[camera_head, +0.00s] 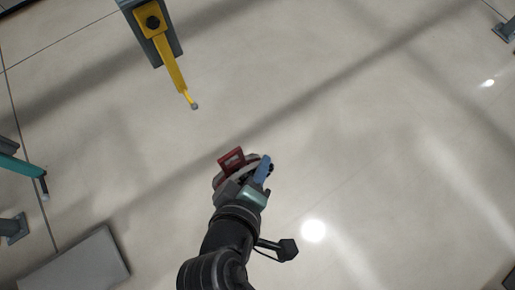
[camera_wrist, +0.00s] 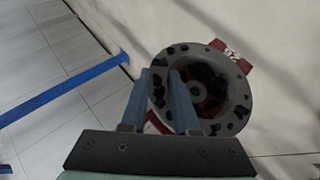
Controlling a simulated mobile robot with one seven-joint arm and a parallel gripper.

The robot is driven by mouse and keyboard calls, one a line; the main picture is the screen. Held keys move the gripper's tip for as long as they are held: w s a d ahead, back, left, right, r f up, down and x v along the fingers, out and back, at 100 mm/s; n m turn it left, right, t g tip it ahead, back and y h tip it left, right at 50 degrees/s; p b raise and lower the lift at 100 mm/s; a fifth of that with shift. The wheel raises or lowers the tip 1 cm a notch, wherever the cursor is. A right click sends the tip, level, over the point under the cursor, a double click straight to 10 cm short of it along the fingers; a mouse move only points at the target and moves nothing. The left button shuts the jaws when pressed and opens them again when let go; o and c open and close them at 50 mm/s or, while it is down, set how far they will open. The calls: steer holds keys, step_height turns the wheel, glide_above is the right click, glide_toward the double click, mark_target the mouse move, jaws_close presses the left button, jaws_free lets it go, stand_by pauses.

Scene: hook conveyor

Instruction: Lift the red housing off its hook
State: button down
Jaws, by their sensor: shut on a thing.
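The red housing (camera_head: 231,160) is in my gripper, near the middle of the head view. In the wrist view it shows as a round grey flange (camera_wrist: 231,112) with dark holes, a dark and red inside, and a red tab (camera_wrist: 232,55) with white marks. My gripper (camera_head: 262,172) is shut on the housing; its two blue fingers (camera_wrist: 172,98) lie at the flange's left side. The housing is apart from any hook in view. A yellow hook (camera_head: 178,75) hangs at the top of the head view with nothing on its tip.
A teal arm with a dark tip (camera_head: 22,168) reaches in at the left. A grey flat block (camera_head: 75,265) lies at the lower left. A grey bracket (camera_head: 506,30) is at the top right. Open pale floor (camera_head: 390,150) fills the right. A blue bar (camera_wrist: 65,90) crosses the wrist view's left.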

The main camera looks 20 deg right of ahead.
steer(key=shift+r+p, duration=0.45)
steer(key=shift+r, duration=0.2)
steer(key=shift+s+d, duration=0.1)
steer(key=s+d+p, duration=0.2)
steer(key=s+p, duration=0.1)
steer(key=s, duration=0.3)
stand_by(0.7)
